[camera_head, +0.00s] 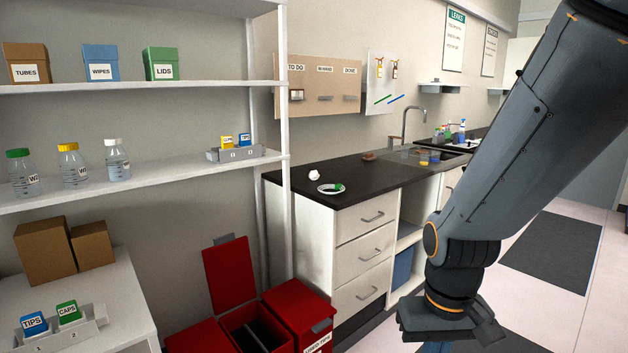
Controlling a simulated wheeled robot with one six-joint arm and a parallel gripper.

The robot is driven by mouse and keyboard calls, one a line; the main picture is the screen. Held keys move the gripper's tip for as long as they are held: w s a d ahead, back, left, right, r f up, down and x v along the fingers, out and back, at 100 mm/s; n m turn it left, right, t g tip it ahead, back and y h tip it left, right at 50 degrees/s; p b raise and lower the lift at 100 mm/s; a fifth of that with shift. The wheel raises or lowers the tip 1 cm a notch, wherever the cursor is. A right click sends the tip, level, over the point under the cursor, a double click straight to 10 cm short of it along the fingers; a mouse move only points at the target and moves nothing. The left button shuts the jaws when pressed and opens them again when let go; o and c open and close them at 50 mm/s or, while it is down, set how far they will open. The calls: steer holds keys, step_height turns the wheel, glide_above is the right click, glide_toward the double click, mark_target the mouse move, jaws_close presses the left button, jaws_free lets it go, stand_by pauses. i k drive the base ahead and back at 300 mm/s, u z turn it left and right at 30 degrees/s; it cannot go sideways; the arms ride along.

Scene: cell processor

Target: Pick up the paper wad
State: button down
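The paper wad (314,175) is a small white crumpled lump on the dark countertop (365,190), near its back left end. It lies just behind a white plate (318,188) with a green item on it. My arm comes down from the upper right, and my gripper (440,345) is at the bottom edge of the picture, in front of the drawers. It is far from the wad, lower and to the right. Its fingertips are cut off or hidden, so I cannot tell whether it is open.
Open red bins (250,325) stand on the floor left of the drawers (362,222). A white shelf (150,176) with bottles fills the left, its post (286,220) near the counter's left end. A sink tap (404,115) stands farther along the counter.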

mark_target(313, 175)
steer(key=z, duration=0.15)
steer(key=k, duration=0.4)
steer(key=z, duration=1.2)
steer(key=i, duration=1.7)
steer(key=u, duration=0.4)
steer(key=i, duration=1.2)
steer(key=u, duration=1.55)
steer(key=i, duration=0.9)
steer(key=u, duration=0.75)
